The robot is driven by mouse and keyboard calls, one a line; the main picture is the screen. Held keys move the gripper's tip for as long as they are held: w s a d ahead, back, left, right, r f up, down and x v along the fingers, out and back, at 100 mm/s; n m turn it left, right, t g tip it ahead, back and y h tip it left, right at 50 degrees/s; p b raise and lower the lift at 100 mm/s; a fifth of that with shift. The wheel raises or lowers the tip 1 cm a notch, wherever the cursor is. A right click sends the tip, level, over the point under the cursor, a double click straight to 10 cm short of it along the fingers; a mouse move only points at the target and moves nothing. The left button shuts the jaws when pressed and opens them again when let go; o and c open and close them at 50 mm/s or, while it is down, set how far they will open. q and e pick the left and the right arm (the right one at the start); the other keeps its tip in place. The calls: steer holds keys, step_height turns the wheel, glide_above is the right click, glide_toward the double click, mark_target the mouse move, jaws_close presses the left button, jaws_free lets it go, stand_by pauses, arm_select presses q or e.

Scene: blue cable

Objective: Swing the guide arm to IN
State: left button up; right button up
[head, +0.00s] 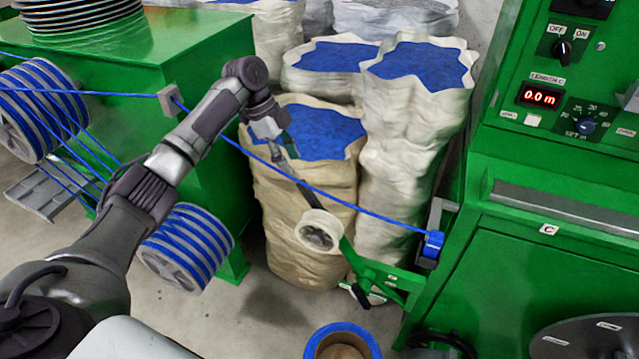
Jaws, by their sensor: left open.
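The guide arm (346,256) is a slim dark and green bar that slopes up and left from a green bracket (402,282) on the machine. A white roller (319,231) sits on it, in front of the tan sack. My left gripper (287,155) reaches in from the left, pointing down, at the upper end of the bar. Its jaws are open; whether a finger touches the bar I cannot tell. An IN mark cannot be read here. My right gripper is not in view.
A taut blue cable (385,217) runs from the left spools past my gripper to a blue guide (432,244) on the green machine (560,215). Full sacks (325,130) stand behind. A blue coil (343,342) lies at the bottom. Grey floor (275,315) is free at lower middle.

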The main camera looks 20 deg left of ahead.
mark_target(310, 191)
arm_select(q)
steer(key=shift+m, duration=0.5)
steer(key=x, duration=0.3)
steer(key=d+p+x, duration=0.1)
steer(key=x, duration=0.3)
steer(key=p+x, duration=0.1)
steer(key=x, duration=0.3)
steer(key=shift+s+d+r, duration=0.25)
steer(key=shift+c, duration=0.2)
jaws_close()
